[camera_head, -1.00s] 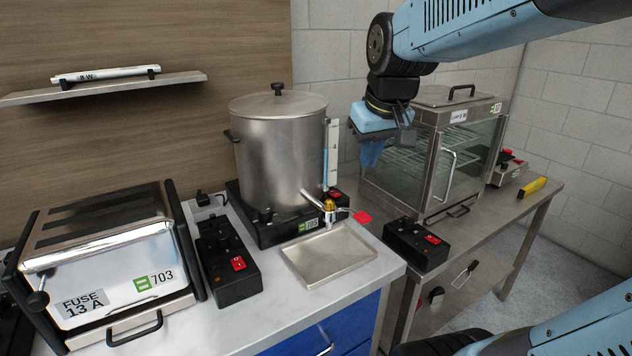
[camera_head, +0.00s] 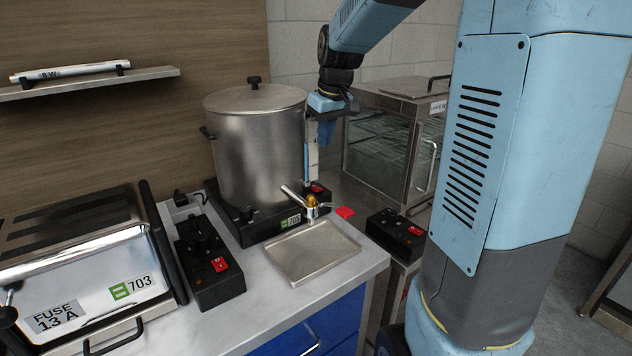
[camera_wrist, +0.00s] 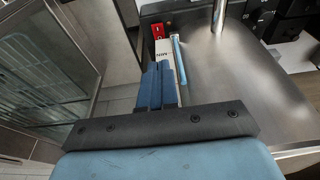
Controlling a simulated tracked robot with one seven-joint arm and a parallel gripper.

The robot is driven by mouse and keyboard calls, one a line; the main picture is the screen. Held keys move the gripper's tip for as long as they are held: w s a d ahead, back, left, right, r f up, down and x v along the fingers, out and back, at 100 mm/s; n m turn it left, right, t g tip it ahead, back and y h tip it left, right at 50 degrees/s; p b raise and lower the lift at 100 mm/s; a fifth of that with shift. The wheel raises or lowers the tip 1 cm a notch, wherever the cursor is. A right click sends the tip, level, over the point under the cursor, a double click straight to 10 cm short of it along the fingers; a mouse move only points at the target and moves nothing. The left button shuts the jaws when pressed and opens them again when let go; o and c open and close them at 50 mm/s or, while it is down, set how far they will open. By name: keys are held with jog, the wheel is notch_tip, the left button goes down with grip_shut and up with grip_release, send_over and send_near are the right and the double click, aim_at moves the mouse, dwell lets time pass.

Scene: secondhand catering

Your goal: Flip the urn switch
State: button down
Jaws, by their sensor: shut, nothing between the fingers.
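The steel urn (camera_head: 256,150) stands on its black base (camera_head: 240,232) on the counter. Its red switch (camera_head: 317,188) is at the base's right end, below the sight gauge. In the wrist view the red switch (camera_wrist: 157,32) shows marks on its face, just beyond the white gauge strip (camera_wrist: 163,50). My gripper (camera_head: 325,140) is shut and empty, pointing down at the urn's right side, above the switch and apart from it. In the wrist view the blue fingertips (camera_wrist: 158,72) are together, close to the gauge. I cannot tell whether they touch it.
Black switch boxes stand left (camera_head: 205,265) and right (camera_head: 396,235). A glass cabinet (camera_head: 385,150) stands behind right; a toaster-like appliance (camera_head: 85,270) is at left.

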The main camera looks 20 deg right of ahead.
jog(key=shift+w+f, duration=0.1)
dwell(0.3)
send_near(319, 190)
jog(key=x, duration=0.2)
jog(key=w+x, duration=0.1)
jog(key=x, duration=0.2)
jog(key=shift+a, duration=0.1)
jog(key=shift+s+f, duration=0.1)
jog(key=shift+f, duration=0.8)
jog(key=shift+f, duration=0.1)
jog(key=shift+s+f, duration=0.15)
jog(key=shift+f, duration=0.05)
jog(key=shift+w+a+r, duration=0.15)
jog(key=shift+w+r, duration=0.2)
jog(key=shift+w, duration=0.35)
